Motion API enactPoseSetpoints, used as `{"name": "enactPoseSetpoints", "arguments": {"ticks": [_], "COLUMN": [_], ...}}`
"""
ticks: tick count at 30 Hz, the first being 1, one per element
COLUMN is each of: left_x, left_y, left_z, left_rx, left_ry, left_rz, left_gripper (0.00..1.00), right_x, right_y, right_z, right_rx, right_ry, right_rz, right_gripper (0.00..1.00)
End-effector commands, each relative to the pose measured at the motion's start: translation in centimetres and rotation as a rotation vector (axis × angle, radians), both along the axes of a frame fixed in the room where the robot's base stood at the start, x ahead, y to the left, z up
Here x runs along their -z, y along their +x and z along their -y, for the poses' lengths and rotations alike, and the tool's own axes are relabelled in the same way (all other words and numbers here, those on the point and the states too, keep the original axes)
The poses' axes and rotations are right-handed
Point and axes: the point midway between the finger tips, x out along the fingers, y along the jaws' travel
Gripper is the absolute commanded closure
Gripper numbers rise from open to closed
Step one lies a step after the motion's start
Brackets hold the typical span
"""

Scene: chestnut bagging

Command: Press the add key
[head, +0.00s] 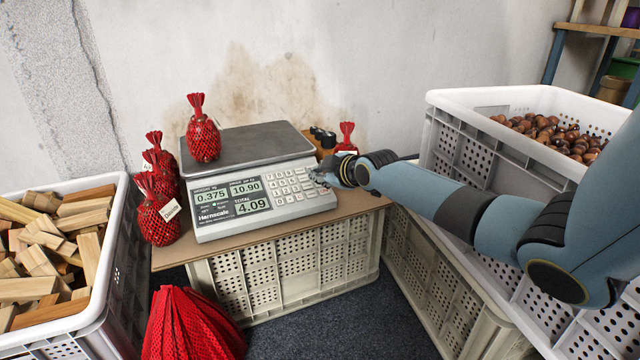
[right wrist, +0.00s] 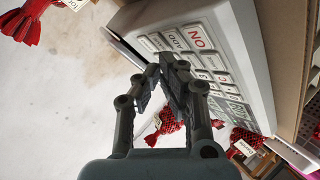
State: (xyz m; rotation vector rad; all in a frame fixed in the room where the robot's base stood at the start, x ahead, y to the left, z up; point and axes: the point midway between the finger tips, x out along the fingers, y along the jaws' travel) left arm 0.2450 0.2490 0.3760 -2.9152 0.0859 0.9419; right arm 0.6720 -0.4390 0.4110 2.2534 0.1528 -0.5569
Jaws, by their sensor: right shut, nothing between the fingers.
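The scale (head: 262,203) stands on a board on an upturned crate; its display reads 0.375, 10.90 and a total of 4.09. Its keypad (head: 290,184) is at the right of the front panel. My right gripper (head: 322,179) is shut and empty at the keypad's right edge. In the right wrist view the closed fingertips (right wrist: 163,68) are close to the keys; I cannot tell whether they touch. The add key (right wrist: 177,40) shows there just beyond the fingertips, beside a key with red lettering (right wrist: 199,37). My left gripper is out of view.
A filled red net bag (head: 203,140) sits on the scale's pan. Several more bags (head: 158,215) stand left of the scale, and one (head: 346,140) stands behind my gripper. A crate of chestnuts (head: 470,110) is at right, a crate of wood (head: 118,245) at left.

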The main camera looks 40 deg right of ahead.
Motion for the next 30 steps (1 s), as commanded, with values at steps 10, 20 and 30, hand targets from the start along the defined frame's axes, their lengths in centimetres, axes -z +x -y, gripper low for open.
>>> {"name": "enactPoseSetpoints", "arguments": {"ticks": [10, 20, 30], "left_x": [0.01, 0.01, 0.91], "left_y": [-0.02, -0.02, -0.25], "left_z": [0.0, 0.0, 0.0], "left_rx": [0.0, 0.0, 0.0], "left_ry": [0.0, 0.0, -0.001], "left_rz": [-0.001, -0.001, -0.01], "left_gripper": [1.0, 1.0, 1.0], "right_x": [0.03, 0.03, 0.81], "right_y": [-0.01, -0.01, 0.15], "right_z": [-0.01, -0.01, 0.04], "right_rx": [0.0, 0.0, 0.0], "right_ry": [0.0, 0.0, 0.0], "right_rz": [0.0, 0.0, -0.002], "right_gripper": [1.0, 1.0, 1.0]}}
